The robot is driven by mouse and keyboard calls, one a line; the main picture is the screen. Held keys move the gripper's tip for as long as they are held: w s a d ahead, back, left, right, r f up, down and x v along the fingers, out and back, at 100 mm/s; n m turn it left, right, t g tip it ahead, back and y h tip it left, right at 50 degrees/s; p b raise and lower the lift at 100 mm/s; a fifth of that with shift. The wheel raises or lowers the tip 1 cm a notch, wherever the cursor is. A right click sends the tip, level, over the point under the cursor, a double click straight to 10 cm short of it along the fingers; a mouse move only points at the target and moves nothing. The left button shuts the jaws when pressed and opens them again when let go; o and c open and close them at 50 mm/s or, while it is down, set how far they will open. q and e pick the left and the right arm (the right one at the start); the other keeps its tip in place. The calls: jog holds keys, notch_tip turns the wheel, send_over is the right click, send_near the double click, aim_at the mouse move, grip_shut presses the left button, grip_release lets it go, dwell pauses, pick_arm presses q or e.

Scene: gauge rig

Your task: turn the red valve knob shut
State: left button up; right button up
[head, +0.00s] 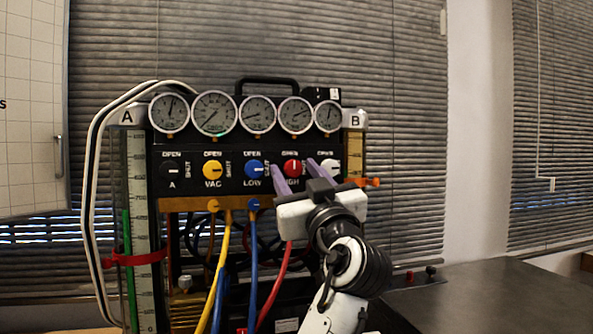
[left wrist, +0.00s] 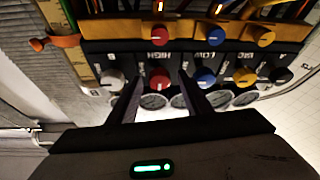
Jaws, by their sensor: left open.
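The red valve knob (head: 292,167) is on the black panel, under the OPEN label and above HIGH. Its white mark looks upright, towards OPEN. My left gripper (head: 295,169) is open in front of the panel, its purple-looking fingers on either side of the red knob in the picture. In the left wrist view, where the panel is upside down, the red knob (left wrist: 160,78) shows between the two dark fingertips (left wrist: 160,76). The fingers look empty; I cannot tell whether they touch the knob. My right gripper is not in view.
A blue knob (head: 254,169) is left of the red one and a white knob (head: 329,168) right of it, both close to the fingers. A yellow knob (head: 212,170) is further left. Gauges (head: 258,114) line the top. Hoses hang below. A dark table (head: 490,305) is at right.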

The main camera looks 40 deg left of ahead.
pick_arm(q)
jog(key=shift+w, duration=0.1)
jog(key=c, duration=1.1)
jog(key=shift+o, duration=0.2)
jog(key=shift+m, duration=0.4)
jog(key=m+t+h+p, duration=0.1)
jog(key=m, duration=0.1)
jog(key=m+t+h+p, duration=0.1)
jog(key=m+p, duration=0.1)
jog(key=m, duration=0.1)
jog(key=shift+a+r, duration=0.15)
jog(key=shift+r, duration=0.05)
jog(key=m+h+p, duration=0.1)
jog(key=m+p, duration=0.2)
jog(key=m+t+h+p, duration=0.1)
jog(key=m+h+p, duration=0.1)
jog(key=m+p, duration=0.2)
jog(key=m+t+h+p, duration=0.1)
jog(key=m+h+p, duration=0.1)
jog(key=m+p, duration=0.2)
jog(key=shift+s+a+r, duration=0.1)
jog(key=shift+s+r, duration=0.1)
jog(key=shift+s, duration=0.05)
jog(key=shift+f+m+h+p, duration=0.1)
jog(key=shift+m+h+p, duration=0.3)
jog(key=shift+m, duration=0.7)
jog(key=shift+m+g+h, duration=0.3)
jog(key=shift+m+h, duration=0.4)
jog(key=shift+m, duration=1.5)
